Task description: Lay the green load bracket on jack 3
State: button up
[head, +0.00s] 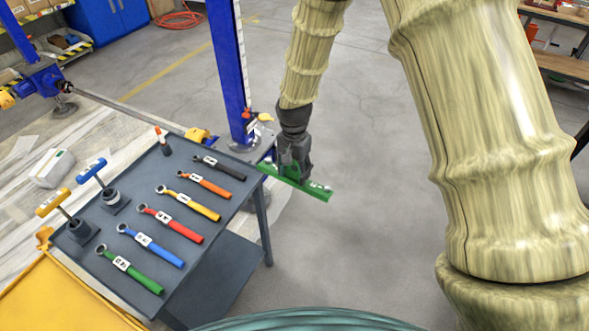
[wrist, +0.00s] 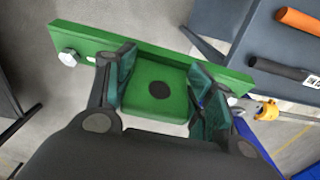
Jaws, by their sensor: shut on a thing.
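My gripper (head: 294,162) hangs beyond the right far corner of the tool table. It is shut on the green load bracket (head: 318,190), held above the floor. In the wrist view the fingers (wrist: 164,84) clamp both sides of the bracket's green block (wrist: 150,105), which has a dark round spot. Its long flange carries a bolt (wrist: 69,57) at the left end. A blue screw jack column (head: 228,65) stands just left of my gripper, its base partly hidden. Another blue jack (head: 42,80) is at the far left. I cannot read which jack is number 3.
The grey table (head: 190,262) holds several coloured wrenches, two T-handled tools and a small orange-tipped item. A yellow bin (head: 65,300) is at the lower left. A long shaft (head: 130,110) runs between the jacks. Open floor (head: 350,130) lies right of my gripper.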

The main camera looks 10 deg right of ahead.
jog(key=s+a+f+n, duration=0.5)
jog(key=s+a+n, duration=0.1)
jog(key=s+n, duration=0.1)
jog(key=shift+s+a+f+n, duration=0.15)
jog(key=shift+s+f+n, duration=0.1)
jog(key=shift+n, duration=0.65)
